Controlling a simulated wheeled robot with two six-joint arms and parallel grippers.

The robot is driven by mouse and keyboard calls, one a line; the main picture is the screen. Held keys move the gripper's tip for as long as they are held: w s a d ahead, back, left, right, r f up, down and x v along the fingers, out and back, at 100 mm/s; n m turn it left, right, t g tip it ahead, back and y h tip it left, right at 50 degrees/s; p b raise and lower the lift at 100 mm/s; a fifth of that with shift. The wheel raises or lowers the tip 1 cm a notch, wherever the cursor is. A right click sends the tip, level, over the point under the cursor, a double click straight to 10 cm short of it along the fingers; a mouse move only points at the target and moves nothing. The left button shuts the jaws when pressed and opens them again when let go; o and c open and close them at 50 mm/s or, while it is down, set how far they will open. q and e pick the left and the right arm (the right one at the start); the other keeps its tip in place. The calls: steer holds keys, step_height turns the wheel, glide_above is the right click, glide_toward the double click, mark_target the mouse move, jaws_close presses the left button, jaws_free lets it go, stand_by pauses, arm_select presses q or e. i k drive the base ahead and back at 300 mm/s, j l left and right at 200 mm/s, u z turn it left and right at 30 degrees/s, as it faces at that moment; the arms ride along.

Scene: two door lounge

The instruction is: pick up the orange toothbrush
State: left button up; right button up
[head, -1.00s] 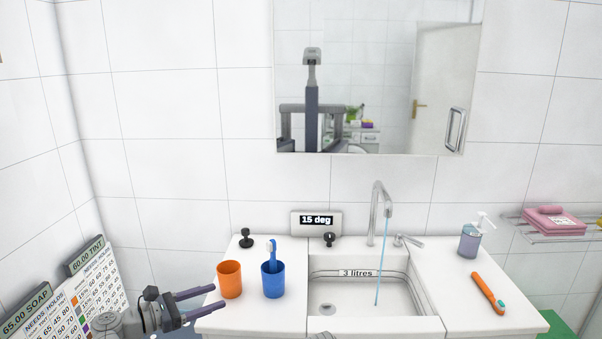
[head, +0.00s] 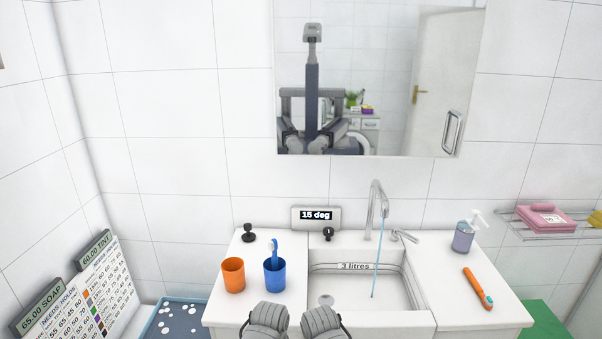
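The orange toothbrush (head: 477,288) lies flat on the right side of the washbasin counter, its teal-and-white head toward the front right. Nothing touches it. Two grey rounded parts of my arms show at the bottom centre, in front of the basin and well left of the toothbrush. No gripper fingers are visible, so I cannot see either gripper in the head view.
An orange cup (head: 233,276) and a blue cup (head: 274,277) holding a blue toothbrush (head: 275,252) stand at left. Water runs from the tap (head: 376,210) into the basin (head: 350,292). A soap dispenser (head: 463,237) stands behind the orange toothbrush.

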mark_target(487, 301)
steer(key=i+l+z, duration=0.1)
steer(key=l+z, duration=0.25)
steer(key=i+l+z, duration=0.1)
steer(key=z, duration=0.25)
steer(key=i+l+z, duration=0.15)
steer(key=z, duration=0.2)
steer(key=l, duration=0.1)
